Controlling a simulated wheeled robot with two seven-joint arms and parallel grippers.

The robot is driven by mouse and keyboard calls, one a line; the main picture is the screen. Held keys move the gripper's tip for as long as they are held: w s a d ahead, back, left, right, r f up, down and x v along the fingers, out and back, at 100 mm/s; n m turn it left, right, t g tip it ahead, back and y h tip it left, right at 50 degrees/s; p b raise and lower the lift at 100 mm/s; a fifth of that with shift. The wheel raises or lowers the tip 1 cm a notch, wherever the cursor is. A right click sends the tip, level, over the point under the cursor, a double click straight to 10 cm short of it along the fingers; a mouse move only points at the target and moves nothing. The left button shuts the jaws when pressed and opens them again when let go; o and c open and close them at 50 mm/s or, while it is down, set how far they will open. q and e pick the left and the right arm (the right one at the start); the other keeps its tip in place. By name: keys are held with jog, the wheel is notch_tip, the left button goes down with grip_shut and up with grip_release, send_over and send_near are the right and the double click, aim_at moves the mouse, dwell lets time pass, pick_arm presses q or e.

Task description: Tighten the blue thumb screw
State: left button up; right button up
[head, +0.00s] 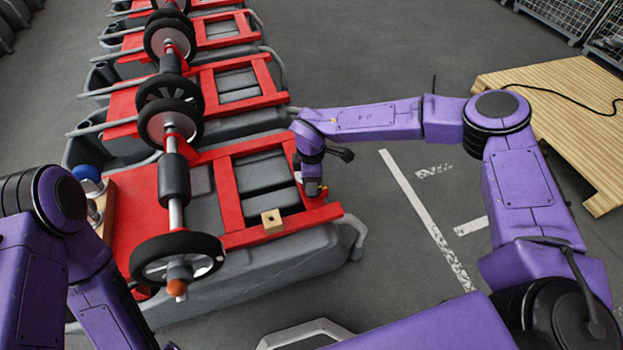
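A blue round knob (87,173), which looks like the blue thumb screw, shows at the left edge of the nearest red-framed tank. It sits above a wooden block with silver metal parts, partly hidden by my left arm. My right gripper (315,192) points down over the right side of the red frame (228,205), far from the knob. It is small and dark in the picture, so I cannot tell whether its fingers are open or whether they touch the frame. My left arm comes in at the lower left, and its gripper is out of the picture.
A small wooden block with a hole (272,221) sits on the red frame. A shaft with black wheels (177,258) runs along the row of grey tanks. A wooden pallet (560,100) with a black cable lies at the right. The floor between is clear.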

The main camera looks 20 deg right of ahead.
jog(key=shift+w+d, duration=0.1)
jog(key=shift+w, duration=0.15)
dwell(0.4)
